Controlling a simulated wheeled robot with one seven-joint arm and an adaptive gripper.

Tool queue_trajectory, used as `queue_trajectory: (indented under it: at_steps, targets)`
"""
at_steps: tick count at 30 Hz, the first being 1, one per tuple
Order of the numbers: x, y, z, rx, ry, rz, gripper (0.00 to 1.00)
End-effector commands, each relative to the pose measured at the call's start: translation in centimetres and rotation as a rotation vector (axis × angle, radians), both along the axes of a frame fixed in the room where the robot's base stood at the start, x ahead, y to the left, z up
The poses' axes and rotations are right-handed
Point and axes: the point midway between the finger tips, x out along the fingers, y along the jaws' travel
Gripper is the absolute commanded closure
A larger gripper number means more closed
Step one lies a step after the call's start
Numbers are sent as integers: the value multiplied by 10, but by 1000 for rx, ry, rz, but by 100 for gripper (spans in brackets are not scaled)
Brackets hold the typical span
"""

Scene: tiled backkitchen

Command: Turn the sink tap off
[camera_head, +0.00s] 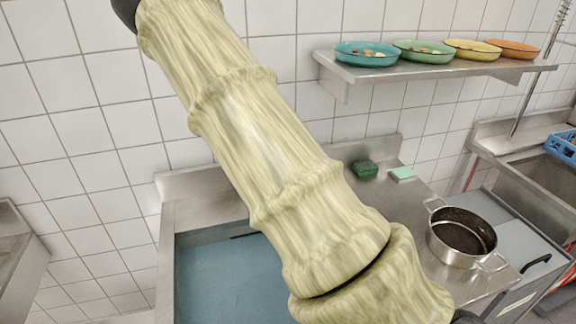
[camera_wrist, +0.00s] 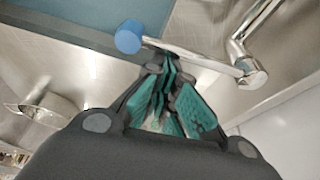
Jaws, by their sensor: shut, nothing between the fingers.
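The tap shows in the wrist view, with a chrome spout (camera_wrist: 258,28) and a thin chrome lever (camera_wrist: 195,57) ending in a blue knob (camera_wrist: 128,37). My gripper (camera_wrist: 166,62) is shut and empty, its dark fingers with teal pads pointing at the lever. Its fingertips are right beside the lever, between the knob and the tap's body; I cannot tell whether they touch. In the head view the sink (camera_head: 205,280) with its bluish basin lies at lower left. My arm hides the tap and gripper there. I cannot make out any running water.
A metal pot (camera_head: 461,236) stands on the counter right of my arm. A dark green sponge (camera_head: 365,169) and a light green sponge (camera_head: 402,173) lie near the back wall. Above, a wall shelf (camera_head: 400,73) carries several coloured bowls. A blue crate (camera_head: 563,146) is at far right.

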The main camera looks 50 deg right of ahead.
Motion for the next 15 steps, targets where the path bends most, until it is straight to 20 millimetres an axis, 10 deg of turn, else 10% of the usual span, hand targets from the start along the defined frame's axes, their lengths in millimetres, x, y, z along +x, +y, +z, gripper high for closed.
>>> queue_trajectory:
  at_steps: [15]
  targets:
    - [-7, -27, 2, 0, -2, 7, 100]
